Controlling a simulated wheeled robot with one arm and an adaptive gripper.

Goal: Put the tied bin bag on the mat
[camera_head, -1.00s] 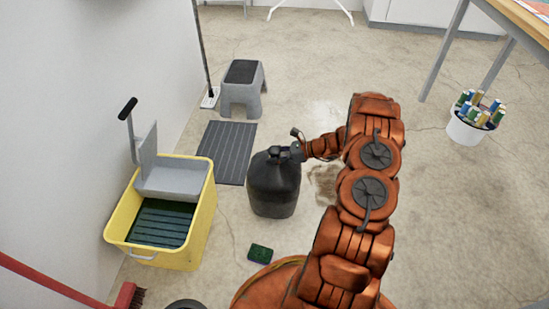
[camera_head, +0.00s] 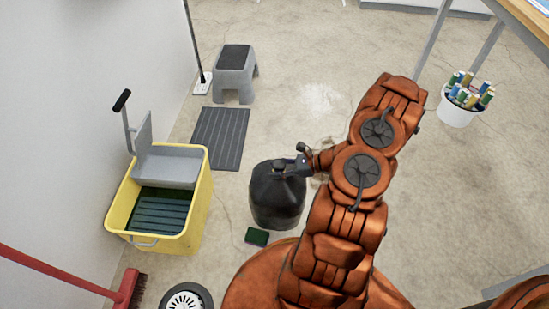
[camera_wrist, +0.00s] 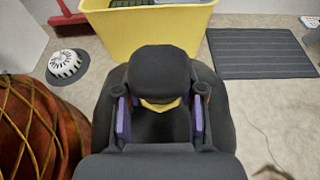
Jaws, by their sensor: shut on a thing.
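The black tied bin bag (camera_head: 277,200) is upright in the head view, just in front of the grey ribbed mat (camera_head: 221,138) and to its right. My gripper (camera_head: 292,167) is shut on the bag's tied neck. In the wrist view the bag's knot (camera_wrist: 160,75) sits between the two fingers, with a bit of yellow tie showing under it. The mat lies flat and bare by the wall, and it also shows at the right of the wrist view (camera_wrist: 262,55). I cannot tell whether the bag's base touches the floor.
A yellow mop bucket (camera_head: 195,205) stands left of the bag. A green sponge (camera_head: 257,237) lies in front of it. A grey step stool (camera_head: 235,72) is behind the mat. A red broom (camera_head: 128,290) and a round drain (camera_head: 186,297) are at lower left.

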